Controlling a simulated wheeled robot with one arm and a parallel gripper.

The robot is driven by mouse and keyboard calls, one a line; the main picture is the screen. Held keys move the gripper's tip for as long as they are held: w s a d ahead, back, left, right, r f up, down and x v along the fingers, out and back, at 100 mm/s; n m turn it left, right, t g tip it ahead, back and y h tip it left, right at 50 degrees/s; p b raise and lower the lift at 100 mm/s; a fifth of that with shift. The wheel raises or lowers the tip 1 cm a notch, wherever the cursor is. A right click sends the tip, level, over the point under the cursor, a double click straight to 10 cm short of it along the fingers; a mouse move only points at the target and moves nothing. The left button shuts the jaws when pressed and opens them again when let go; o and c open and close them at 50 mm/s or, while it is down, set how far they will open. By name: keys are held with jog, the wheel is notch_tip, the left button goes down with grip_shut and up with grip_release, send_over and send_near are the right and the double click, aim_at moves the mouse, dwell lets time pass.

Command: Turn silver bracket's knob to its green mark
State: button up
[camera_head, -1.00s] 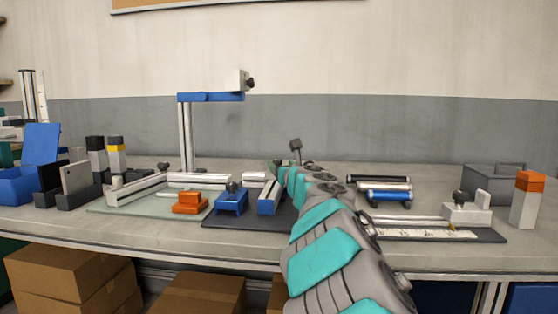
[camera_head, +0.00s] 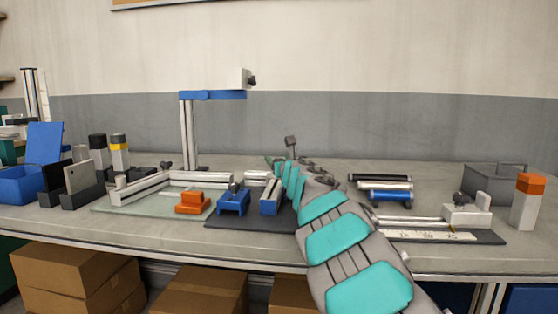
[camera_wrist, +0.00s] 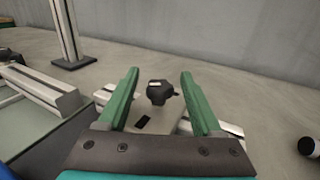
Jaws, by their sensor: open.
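A black knob (camera_wrist: 159,93) with a small pale mark on top stands on a light silver-grey bracket (camera_wrist: 160,123) in the wrist view. A small black rectangle lies on the bracket in front of the knob. My gripper (camera_wrist: 159,80) is open, with one green finger on each side of the knob and visible gaps between. I cannot make out a green mark; the fingers and gripper body hide parts of the bracket. In the head view my gripper (camera_head: 274,161) is behind the blue parts, and my arm hides the knob.
A blue bracket (camera_head: 234,203) with its own dark knob and an orange block (camera_head: 193,203) stand to the left. A tall post with a blue arm (camera_head: 212,95) rises behind. Rollers (camera_head: 385,190) and a ruler slide (camera_head: 430,236) lie to the right.

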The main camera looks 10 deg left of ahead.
jog(key=shift+c, duration=0.3)
grip_shut()
jog(key=shift+m+h, duration=0.3)
jog(key=shift+h, duration=0.1)
jog(key=shift+a+m+t+h, duration=0.15)
jog(key=shift+m+t+h, duration=0.35)
jog(key=shift+m+h, duration=0.5)
jog(key=m+h, duration=0.2)
jog(key=h, duration=0.2)
jog(key=shift+f+p, duration=0.1)
jog(key=shift+p, duration=0.3)
jog(key=shift+m+h, duration=0.6)
jog(key=shift+h, duration=0.5)
